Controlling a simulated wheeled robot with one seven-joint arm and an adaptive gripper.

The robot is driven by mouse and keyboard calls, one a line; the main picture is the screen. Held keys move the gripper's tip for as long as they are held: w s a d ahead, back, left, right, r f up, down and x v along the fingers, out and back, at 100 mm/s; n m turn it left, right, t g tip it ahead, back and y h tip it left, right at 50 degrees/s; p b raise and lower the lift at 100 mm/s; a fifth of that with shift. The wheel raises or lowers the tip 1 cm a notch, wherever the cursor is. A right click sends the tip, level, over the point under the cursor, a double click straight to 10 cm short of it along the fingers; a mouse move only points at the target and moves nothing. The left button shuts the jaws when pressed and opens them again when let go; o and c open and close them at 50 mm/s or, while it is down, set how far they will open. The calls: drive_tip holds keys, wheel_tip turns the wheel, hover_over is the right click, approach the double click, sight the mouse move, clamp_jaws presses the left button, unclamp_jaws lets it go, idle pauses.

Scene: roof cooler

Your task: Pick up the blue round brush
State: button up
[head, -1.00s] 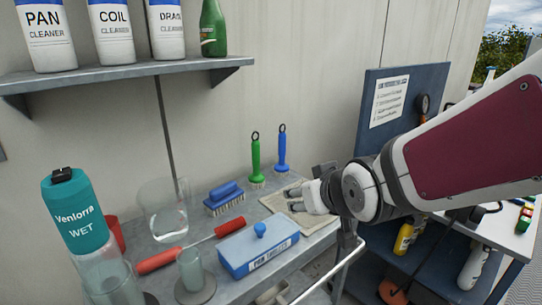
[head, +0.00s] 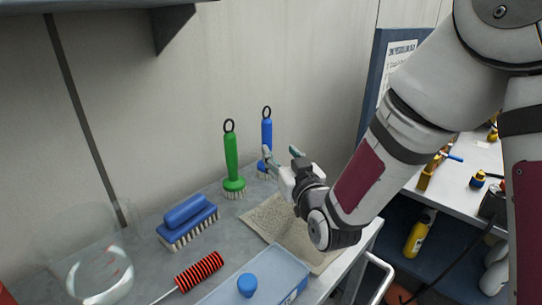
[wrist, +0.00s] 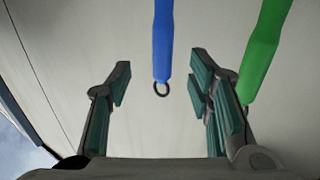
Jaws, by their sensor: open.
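The blue round brush (head: 267,135) stands upright near the wall at the back of the bench, a black ring on top of its handle and bristles at the bottom. My gripper (head: 281,154) is open and empty just in front of it and slightly right, partly hiding its lower part. In the wrist view, the blue handle (wrist: 162,40) and its ring show between the two open fingers (wrist: 160,88), beyond them. Its bristle end is out of that frame. I see no contact.
A green round brush (head: 231,160) stands close left of the blue one; its handle also shows in the wrist view (wrist: 262,45), behind the right finger. A blue block brush (head: 188,220), a folded cloth (head: 275,225) and a blue lidded box (head: 265,275) lie nearby. A shelf (head: 100,15) overhangs at upper left.

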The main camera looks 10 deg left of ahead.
sight(269, 141)
drive_tip(key=x, duration=1)
drive_tip(key=shift+a+f, duration=0.25)
clamp_jaws()
